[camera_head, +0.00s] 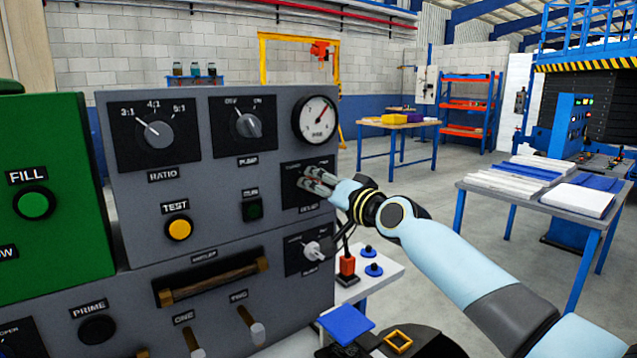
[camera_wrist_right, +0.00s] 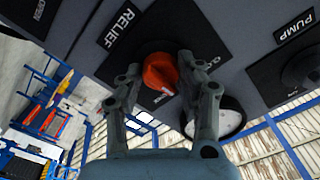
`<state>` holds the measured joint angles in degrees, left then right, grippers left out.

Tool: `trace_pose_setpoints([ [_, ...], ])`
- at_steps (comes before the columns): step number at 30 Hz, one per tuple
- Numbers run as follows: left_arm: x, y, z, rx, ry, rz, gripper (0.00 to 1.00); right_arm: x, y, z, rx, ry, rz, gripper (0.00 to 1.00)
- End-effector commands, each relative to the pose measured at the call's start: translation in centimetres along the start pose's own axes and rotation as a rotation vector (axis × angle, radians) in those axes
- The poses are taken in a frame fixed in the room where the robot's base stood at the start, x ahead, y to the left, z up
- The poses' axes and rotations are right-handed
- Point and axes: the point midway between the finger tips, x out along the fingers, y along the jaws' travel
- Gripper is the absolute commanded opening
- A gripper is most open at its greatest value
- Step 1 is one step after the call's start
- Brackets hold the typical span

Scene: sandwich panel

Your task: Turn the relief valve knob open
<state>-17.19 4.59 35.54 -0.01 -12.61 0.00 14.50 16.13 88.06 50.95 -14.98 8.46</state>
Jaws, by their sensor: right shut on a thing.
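The relief valve knob (camera_wrist_right: 160,73) is orange-red with a white pointer line, and sits on a black plate (camera_wrist_right: 180,22) beside the RELIEF label (camera_wrist_right: 121,26) in the right wrist view. My right gripper (camera_wrist_right: 166,62) has one finger on each side of the knob and is shut on it. In the head view my right gripper (camera_head: 313,180) is at the relief plate (camera_head: 289,198) on the grey panel's right side, and hides the knob there. The small position words on the plate are only partly readable. My left gripper is not in view.
A round gauge (camera_head: 316,120) sits just above the relief plate. The pump knob (camera_head: 248,126) is to the left, and another plate with a light-coloured knob (camera_head: 322,248) is below. A small table with a red-and-black device (camera_head: 347,266) stands beneath my right arm.

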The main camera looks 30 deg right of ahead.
Motion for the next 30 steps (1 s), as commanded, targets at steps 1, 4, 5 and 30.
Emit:
trace_pose_setpoints([
  [1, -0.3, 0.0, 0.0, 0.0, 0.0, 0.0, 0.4, 0.0, -0.1, 0.0, 0.043, -0.001, 0.001, 0.04],
  [4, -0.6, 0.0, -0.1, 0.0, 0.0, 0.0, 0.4, 0.0, -0.1, 0.0, 0.138, -0.001, 0.001, 0.04],
  [5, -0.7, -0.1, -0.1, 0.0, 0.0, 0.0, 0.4, 0.0, -0.1, 0.0, 0.167, -0.001, 0.001, 0.04],
  [30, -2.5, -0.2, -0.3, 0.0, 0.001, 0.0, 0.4, 0.0, 0.0, 0.1, 0.792, -0.001, 0.001, 0.04],
])
